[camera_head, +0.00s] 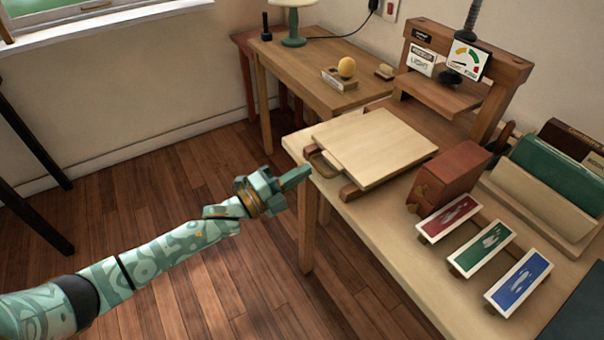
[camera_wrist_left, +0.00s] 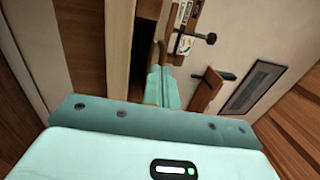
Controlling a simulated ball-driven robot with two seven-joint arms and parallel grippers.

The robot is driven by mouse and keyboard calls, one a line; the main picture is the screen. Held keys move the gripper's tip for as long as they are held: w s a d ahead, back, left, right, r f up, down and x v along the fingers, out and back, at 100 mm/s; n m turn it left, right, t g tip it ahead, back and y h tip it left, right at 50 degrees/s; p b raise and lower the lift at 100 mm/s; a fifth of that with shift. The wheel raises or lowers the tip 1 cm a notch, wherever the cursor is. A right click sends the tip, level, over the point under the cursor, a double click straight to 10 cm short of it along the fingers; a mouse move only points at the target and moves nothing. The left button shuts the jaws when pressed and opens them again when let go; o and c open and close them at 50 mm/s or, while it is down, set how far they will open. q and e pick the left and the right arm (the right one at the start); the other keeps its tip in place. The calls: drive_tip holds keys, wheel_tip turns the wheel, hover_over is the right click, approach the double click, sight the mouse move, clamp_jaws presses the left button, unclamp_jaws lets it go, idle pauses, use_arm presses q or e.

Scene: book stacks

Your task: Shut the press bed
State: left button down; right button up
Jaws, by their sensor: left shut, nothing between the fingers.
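The press bed (camera_head: 375,145) is a pale wooden board lying on dark runners on the table, pulled out in front of the wooden press (camera_head: 466,65). A curved handle (camera_head: 322,166) is at its left end. The press has a platen (camera_head: 440,95) under a screw, raised above the base. My left gripper (camera_head: 298,177) is shut and empty, just left of the handle; whether it touches it I cannot tell. Its closed fingers also show in the left wrist view (camera_wrist_left: 158,85). My right gripper is out of view.
A reddish-brown box (camera_head: 452,178) stands right of the bed, close to its side. Red, green and blue panels (camera_head: 483,248) lie nearer, beside a book rack (camera_head: 545,205). A side table (camera_head: 325,75) with a lamp (camera_head: 294,20) is behind. Left of the table is open floor.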

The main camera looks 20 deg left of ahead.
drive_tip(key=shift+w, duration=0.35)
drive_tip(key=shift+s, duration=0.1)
